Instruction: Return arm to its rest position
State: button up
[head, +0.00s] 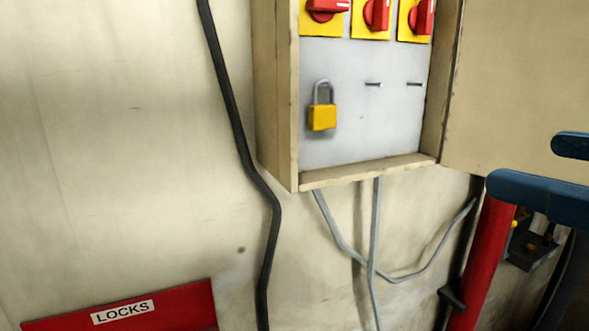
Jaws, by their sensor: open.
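My gripper does not show in the head view, and I cannot make out my arm there. An open electrical box (277,100) hangs on the wall with its door (520,80) swung out to the right. A yellow padlock (322,116) with a grey shackle hangs at the left of the grey panel (375,125). Two empty slots show to its right. Red rotary switches on yellow plates (371,17) line the top of the panel, partly cut off by the frame.
A red holder labelled LOCKS (178,308) is at the lower left. A black cable (240,130) and grey cables (374,230) run down the wall. A red post (485,260) and blue bars (545,200) stand at the right. The left wall is mostly bare.

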jog(key=w+a+m+t+h+b, duration=0.25)
jog(key=w+a+t, duration=0.35)
jog(key=w+a, duration=0.3)
jog(key=s+a+r+m+t+h+b, duration=0.2)
jog(key=s+a+m+t+h+b, duration=0.1)
jog(key=a, duration=0.6)
jog(key=s+t, duration=0.1)
jog(key=t, duration=0.1)
jog(key=shift+s+a+r+m+t, duration=0.15)
jog(key=shift+s+r+m+t, duration=0.05)
jog(key=shift+m+t, duration=0.2)
